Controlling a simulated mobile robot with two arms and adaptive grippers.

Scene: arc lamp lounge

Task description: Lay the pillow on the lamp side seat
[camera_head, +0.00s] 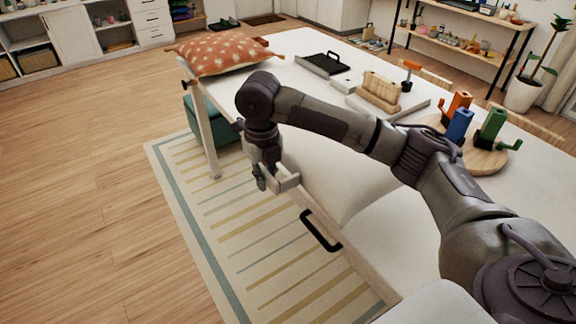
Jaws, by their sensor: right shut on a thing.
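An orange pillow with pale spots (222,52) lies flat on the far left end of the table, apart from the gripper. My left gripper is out of view. No lamp can be made out.
A striped rug (255,240) and open wooden floor (85,170) lie left.

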